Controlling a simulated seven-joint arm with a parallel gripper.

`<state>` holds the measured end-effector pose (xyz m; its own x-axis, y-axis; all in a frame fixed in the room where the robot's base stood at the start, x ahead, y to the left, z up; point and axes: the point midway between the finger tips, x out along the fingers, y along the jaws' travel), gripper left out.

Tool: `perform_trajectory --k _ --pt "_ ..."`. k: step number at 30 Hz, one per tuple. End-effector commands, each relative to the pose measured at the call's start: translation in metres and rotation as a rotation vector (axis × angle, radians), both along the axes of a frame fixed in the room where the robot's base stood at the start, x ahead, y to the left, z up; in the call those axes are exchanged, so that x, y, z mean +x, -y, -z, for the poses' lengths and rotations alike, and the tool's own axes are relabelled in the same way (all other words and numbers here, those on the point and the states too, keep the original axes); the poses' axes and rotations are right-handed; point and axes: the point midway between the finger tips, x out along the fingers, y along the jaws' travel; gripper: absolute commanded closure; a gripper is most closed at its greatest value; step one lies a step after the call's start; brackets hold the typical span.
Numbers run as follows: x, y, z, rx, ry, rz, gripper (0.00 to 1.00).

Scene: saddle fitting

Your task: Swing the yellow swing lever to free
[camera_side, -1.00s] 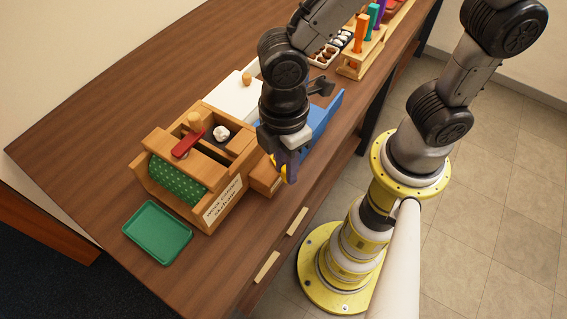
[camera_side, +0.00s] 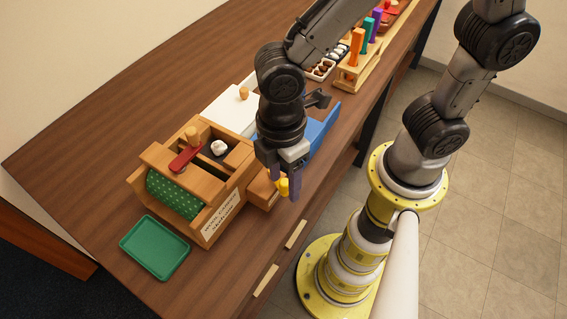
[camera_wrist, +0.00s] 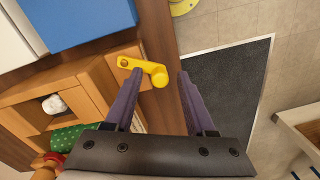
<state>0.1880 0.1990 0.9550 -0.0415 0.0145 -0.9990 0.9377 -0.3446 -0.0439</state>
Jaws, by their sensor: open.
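The yellow swing lever (camera_wrist: 143,70) is a short bar with a round knob at one end. It is mounted on a small wooden block (camera_wrist: 126,58) at the side of the wooden box. In the side view the lever (camera_side: 284,187) shows at my fingertips and is partly hidden by my gripper. My gripper (camera_side: 286,190) points down beside the block, above the table's front part. In the wrist view my gripper (camera_wrist: 160,92) is open, with its two fingers on either side of the lever's knob end. I cannot tell whether a finger touches it.
The wooden box (camera_side: 215,185) holds a green dotted roll (camera_side: 172,195), a red lever (camera_side: 187,157) and a white lump (camera_side: 219,147). A green tray (camera_side: 155,247) lies in front. A blue panel (camera_side: 322,126) stands behind my gripper. Two pale labels (camera_side: 266,281) lie near the table edge.

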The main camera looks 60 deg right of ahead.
Motion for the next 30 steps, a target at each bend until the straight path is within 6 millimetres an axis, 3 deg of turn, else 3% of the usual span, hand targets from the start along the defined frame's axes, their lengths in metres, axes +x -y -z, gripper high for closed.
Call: perform_trajectory --k 5,18,24,30 --pt "0.002 -0.001 -0.022 0.005 0.005 0.001 0.45" --pt "0.005 0.001 -0.112 0.005 0.005 0.0 0.45" --pt "0.006 0.002 -0.132 0.002 0.003 0.0 0.45" --pt "0.006 0.002 -0.137 0.001 0.001 0.0 0.45"
